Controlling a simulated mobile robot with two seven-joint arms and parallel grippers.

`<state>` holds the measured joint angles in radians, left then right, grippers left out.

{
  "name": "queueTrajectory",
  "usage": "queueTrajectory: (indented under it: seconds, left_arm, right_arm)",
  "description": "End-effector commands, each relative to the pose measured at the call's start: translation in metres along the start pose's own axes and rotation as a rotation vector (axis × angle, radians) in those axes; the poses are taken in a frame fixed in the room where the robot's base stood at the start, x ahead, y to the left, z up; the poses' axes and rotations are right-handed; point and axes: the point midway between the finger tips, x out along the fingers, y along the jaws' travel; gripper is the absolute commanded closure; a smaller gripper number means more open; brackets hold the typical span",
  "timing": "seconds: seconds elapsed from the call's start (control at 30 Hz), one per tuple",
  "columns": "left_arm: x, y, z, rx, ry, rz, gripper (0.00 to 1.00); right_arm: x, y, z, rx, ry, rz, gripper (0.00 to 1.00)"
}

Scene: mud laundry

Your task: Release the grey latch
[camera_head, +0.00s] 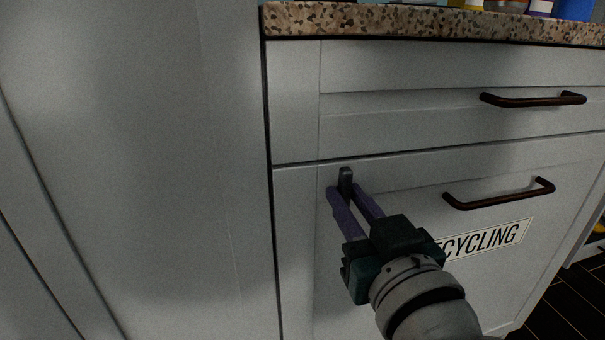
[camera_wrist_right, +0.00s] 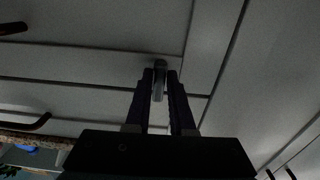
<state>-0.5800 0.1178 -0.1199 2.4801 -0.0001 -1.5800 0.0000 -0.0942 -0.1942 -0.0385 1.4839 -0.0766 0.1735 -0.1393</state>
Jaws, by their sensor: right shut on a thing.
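The grey latch (camera_head: 346,178) is a small dark grey piece on the upper left of the white lower drawer front (camera_head: 400,180). It stands upright just below the gap under the drawer above. My right gripper (camera_head: 352,190) is shut on the latch, one purple finger on each side of it. In the right wrist view the latch (camera_wrist_right: 159,80) shows between the two fingertips (camera_wrist_right: 160,78). The fingers hide part of its lower end. My left gripper is not in view.
The lower drawer has a dark bar handle (camera_head: 500,196) and a recycling label (camera_head: 490,240), partly covered by my right gripper. An upper drawer handle (camera_head: 535,100) sticks out above. A speckled countertop (camera_head: 430,22) overhangs at the top. A plain white panel (camera_head: 130,150) fills the left.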

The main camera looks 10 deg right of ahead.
Motion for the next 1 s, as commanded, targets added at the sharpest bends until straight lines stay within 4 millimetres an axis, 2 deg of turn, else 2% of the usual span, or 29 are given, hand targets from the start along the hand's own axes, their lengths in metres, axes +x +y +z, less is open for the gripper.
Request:
queueTrajectory:
  seconds: [0.03, 0.07, 0.27, 0.53, 0.63, 1.0]
  left_arm:
    - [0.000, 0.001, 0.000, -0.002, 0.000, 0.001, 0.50]
    - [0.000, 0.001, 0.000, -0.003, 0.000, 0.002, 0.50]
    - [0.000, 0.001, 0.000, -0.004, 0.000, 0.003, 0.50]
    - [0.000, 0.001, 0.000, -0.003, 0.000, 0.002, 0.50]
    - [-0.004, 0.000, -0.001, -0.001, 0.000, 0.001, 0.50]
    - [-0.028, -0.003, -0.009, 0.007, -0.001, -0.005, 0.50]
  right_arm:
    - [0.000, 0.000, 0.001, 0.001, -0.001, 0.000, 1.00]
    - [0.000, 0.000, 0.001, 0.001, -0.001, 0.000, 0.76]
    - [0.000, 0.000, 0.001, 0.002, -0.001, 0.000, 0.54]
    - [-0.001, 0.000, 0.000, 0.003, -0.001, 0.000, 0.53]
    - [-0.008, 0.000, -0.001, 0.002, -0.003, 0.000, 0.53]
    - [-0.079, 0.000, -0.002, 0.003, -0.005, 0.000, 0.53]
